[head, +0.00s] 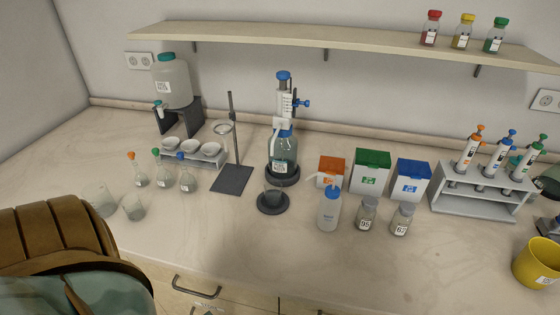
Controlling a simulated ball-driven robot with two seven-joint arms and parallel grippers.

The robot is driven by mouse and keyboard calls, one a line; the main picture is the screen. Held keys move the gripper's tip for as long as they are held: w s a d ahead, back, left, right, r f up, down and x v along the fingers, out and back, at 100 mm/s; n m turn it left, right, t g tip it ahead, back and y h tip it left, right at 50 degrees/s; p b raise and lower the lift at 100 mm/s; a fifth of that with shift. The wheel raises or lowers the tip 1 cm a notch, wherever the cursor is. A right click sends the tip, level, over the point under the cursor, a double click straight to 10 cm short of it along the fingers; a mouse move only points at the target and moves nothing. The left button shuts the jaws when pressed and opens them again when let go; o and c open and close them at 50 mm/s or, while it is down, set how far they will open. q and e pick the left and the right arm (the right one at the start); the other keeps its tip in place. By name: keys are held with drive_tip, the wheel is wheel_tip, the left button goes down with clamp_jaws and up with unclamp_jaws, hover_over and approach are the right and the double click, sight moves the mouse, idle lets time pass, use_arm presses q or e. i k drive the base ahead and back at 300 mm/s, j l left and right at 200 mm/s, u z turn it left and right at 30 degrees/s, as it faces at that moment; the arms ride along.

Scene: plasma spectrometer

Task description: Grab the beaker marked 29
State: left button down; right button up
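Two empty clear glass beakers stand close together at the left of the bench in the head view: one beaker (103,203) is partly behind the brown object's edge, the other beaker (133,207) is just right of it. A third small beaker (272,196) stands on a dark round base below the dispenser bottle. I can read no number 29 on any of them. Two lidded jars carry readable numbers: a jar marked 95 (367,214) and a jar marked 63 (402,219). Neither of my grippers is in view.
A large brown and green object (60,245) blocks the lower left. Stoppered flasks (187,181), a ring stand (231,178), a wash bottle (329,212), colored boxes (372,172), a pipette rack (480,202) and a yellow bucket (537,265) crowd the bench. The front middle is clear.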

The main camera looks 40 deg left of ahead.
sight(273, 188)
drive_tip(key=u, duration=1.4)
